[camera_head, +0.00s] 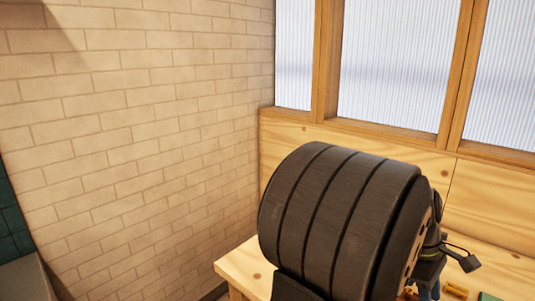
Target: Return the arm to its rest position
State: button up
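A large dark ribbed cylinder, which looks like a part of my own arm, fills the lower middle of the head view, close to the camera. Just right of it, dark jointed parts with a small jutting tip look like the end of my arm, my gripper (452,258). Most of it is hidden behind the cylinder. I cannot tell whether its fingers are open or shut, or whether it holds anything. No foil roll can be made out clearly.
A light wooden table (240,268) stands below the arm. Small coloured items (455,291), too small to name, lie at its lower right. A pale brick wall (140,130) is at left; a wood-panelled wall with ribbed windows (395,65) is behind.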

jog(key=shift+s+d+f+m+t+y, duration=0.35)
jog(key=shift+s+f+m, duration=0.55)
jog(key=shift+s+f, duration=0.45)
jog(key=shift+s+d+f+m+t+y, duration=0.35)
jog(key=shift+s+f+m, duration=0.7)
jog(key=shift+f, duration=0.55)
jog(key=shift+s+d+f+m+t+y, duration=0.3)
jog(key=shift+s+f+m, duration=0.45)
jog(key=shift+s+f, duration=0.65)
